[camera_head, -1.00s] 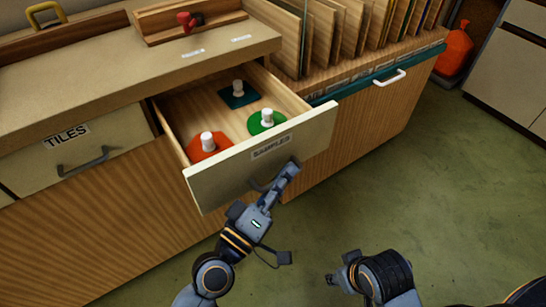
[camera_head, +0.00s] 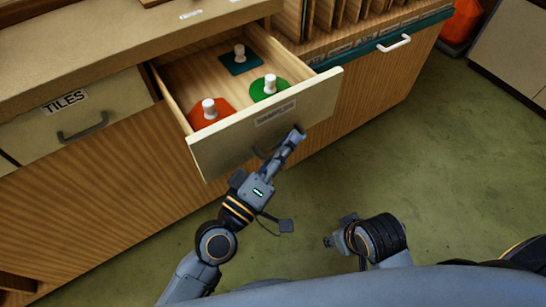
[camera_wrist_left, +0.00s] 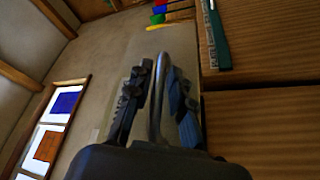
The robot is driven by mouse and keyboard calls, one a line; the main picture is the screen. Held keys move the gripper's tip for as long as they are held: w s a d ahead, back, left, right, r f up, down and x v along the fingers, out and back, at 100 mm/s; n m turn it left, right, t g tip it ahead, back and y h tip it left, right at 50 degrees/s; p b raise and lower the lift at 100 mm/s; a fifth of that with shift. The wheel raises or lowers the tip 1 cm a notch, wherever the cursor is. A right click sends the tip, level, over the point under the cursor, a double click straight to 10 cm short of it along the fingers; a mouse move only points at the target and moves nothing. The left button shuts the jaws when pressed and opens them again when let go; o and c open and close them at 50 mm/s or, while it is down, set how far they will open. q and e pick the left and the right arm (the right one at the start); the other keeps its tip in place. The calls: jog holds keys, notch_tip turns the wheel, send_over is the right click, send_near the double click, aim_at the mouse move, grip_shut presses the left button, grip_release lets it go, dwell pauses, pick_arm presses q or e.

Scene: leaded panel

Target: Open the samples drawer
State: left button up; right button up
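The samples drawer (camera_head: 232,132) is pulled well out of the wooden cabinet, its cream front labelled SAMPLES. My left gripper (camera_head: 275,155) is at the drawer front's handle. In the left wrist view, the handle (camera_wrist_left: 158,100) runs between its two fingers, which close on it. My right gripper (camera_head: 335,241) is low over the floor, away from the drawer; its finger opening is unclear.
The tiles drawer (camera_head: 80,117) is shut at the left. A teal-fronted drawer with a white handle (camera_head: 394,43) is at the right, below upright panels. An orange container (camera_head: 461,22) stands at the far right. The green floor (camera_head: 420,165) is open.

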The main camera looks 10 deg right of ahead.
pick_arm(q)
jog(key=v, duration=1.1)
jog(key=shift+s+a, duration=0.25)
jog(key=shift+a, duration=0.1)
